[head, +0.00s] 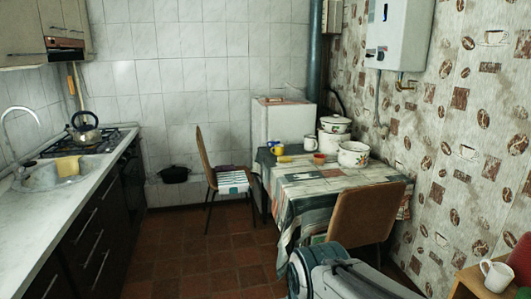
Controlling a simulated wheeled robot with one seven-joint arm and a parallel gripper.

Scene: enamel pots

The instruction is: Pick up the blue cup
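A small cup that looks blue with yellow (276,148) stands near the far left edge of the table (300,183). It is small in the head view, so its details and handle are hard to make out. A yellow item (284,159) lies just in front of it, and a white mug (310,143) stands to its right. My arm shows at the bottom of the view, well in front of the table. My gripper cannot be made out in this view.
White enamel pots (353,155) and a small orange-red bowl (319,159) stand on the table. A brown chair (366,213) blocks its near side; another chair (207,160) is at its left. The tiled floor (200,255) is open between counter (52,225) and table.

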